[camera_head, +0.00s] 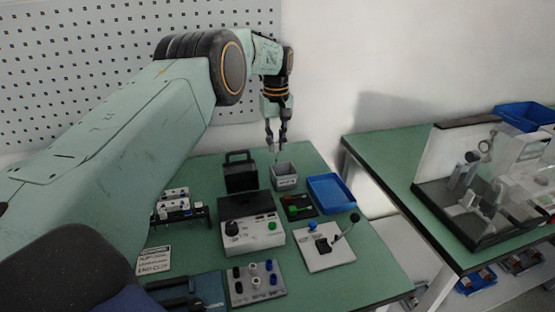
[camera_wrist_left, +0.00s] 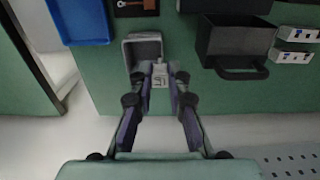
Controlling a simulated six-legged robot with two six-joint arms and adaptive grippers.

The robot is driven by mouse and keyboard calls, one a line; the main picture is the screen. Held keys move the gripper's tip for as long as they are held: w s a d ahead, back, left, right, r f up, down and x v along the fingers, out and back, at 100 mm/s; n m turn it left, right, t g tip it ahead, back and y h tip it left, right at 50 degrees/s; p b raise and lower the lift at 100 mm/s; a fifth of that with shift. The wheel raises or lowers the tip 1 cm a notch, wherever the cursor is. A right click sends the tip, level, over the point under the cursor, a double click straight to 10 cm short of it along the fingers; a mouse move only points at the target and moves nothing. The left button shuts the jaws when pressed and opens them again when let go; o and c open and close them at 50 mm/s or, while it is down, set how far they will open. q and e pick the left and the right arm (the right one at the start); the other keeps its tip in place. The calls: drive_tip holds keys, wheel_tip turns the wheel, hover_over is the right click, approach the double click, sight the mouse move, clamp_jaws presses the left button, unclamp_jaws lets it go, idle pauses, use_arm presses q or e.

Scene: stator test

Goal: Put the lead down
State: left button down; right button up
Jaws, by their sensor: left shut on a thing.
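My left gripper (camera_head: 276,146) points down above the small grey bin (camera_head: 285,182) at the back of the green table. The bin has a white label on its front and also shows in the left wrist view (camera_wrist_left: 144,42), just beyond the fingertips. The gripper (camera_wrist_left: 160,72) is shut on the lead, with its fingers a little apart. The bin's inside is only partly seen. My right gripper is not in view.
A blue tray (camera_head: 332,194) stands right of the bin and a black handled box (camera_head: 240,172) left of it. A grey tester (camera_head: 254,234), a terminal block (camera_head: 256,284) and a white lever plate (camera_head: 328,256) stand nearer. A second table (camera_head: 385,155) is at right.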

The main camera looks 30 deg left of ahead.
sight(277, 151)
use_arm(q)
drive_tip(key=shift+d+f, duration=0.1)
drive_tip(key=shift+f, duration=0.45)
wheel_tip(277, 151, down, 3)
drive_tip(key=shift+r, duration=0.1)
drive_tip(key=shift+f, duration=0.25)
drive_tip(key=shift+w, duration=0.1)
drive_tip(key=shift+d+f, duration=0.1)
drive_tip(key=shift+f, duration=0.1)
drive_tip(key=c, duration=1.3)
unclamp_jaws()
drive_tip(key=shift+f, duration=0.1)
wheel_tip(277, 151, up, 13)
drive_tip(key=shift+f+p, duration=0.1)
drive_tip(key=shift+p, duration=0.25)
